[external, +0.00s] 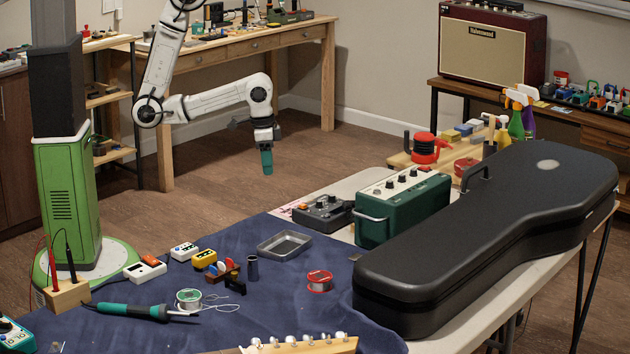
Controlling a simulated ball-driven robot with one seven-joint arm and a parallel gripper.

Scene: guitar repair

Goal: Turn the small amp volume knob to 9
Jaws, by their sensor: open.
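The small amp is a dark green box (405,212) with a light top panel, several black knobs and a metal handle at its left end. It stands on the table behind the guitar case. The knobs (390,184) are too small to read, so I cannot tell which is volume or where it points. My gripper (266,168) hangs pointing down with teal fingers, above and to the left of the amp, apart from it. It is open, with nothing seen in it.
A black guitar case (490,235) lies close in front of the amp. A dark pedal box (323,212) sits left of it, and a metal tray (284,245) lies on the blue mat. A red-black object (427,148) stands behind. A larger red amp (490,45) stands on the back table.

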